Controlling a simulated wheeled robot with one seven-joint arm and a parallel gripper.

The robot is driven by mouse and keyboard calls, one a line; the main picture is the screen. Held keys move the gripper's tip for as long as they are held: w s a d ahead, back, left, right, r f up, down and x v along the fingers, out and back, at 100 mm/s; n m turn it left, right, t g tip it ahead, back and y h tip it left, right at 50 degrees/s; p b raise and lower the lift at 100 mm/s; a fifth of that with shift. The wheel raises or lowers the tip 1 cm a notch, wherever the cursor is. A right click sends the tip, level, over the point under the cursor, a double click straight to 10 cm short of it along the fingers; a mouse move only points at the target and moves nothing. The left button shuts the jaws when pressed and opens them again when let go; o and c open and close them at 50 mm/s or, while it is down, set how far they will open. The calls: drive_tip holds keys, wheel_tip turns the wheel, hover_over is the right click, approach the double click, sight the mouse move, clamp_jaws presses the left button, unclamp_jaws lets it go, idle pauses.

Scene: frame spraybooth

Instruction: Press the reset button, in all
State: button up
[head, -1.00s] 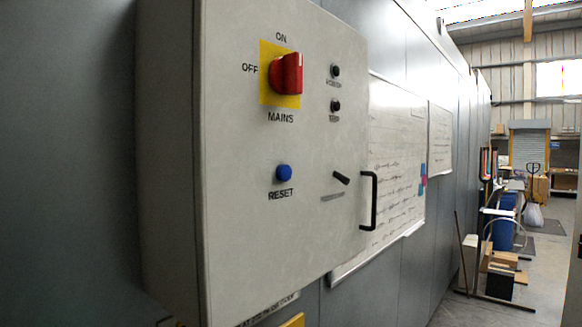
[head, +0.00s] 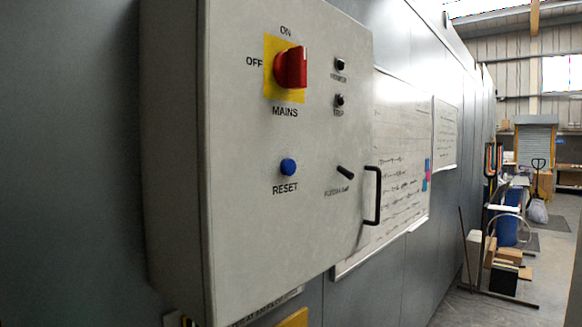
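The blue reset button (head: 288,167) is a small round knob on the front of a pale grey control box (head: 250,225), with the word RESET printed under it. The button stands out from the panel and nothing touches it. Above it is a red mains switch (head: 291,68) on a yellow plate, between the ON and OFF labels. My gripper is not in view.
Two small black knobs (head: 340,64) sit at the panel's upper right. A small black lever (head: 346,172) and a black door handle (head: 376,196) are at the right. Whiteboards (head: 400,160) hang on the wall beyond. An aisle with carts and boxes (head: 505,262) lies far right.

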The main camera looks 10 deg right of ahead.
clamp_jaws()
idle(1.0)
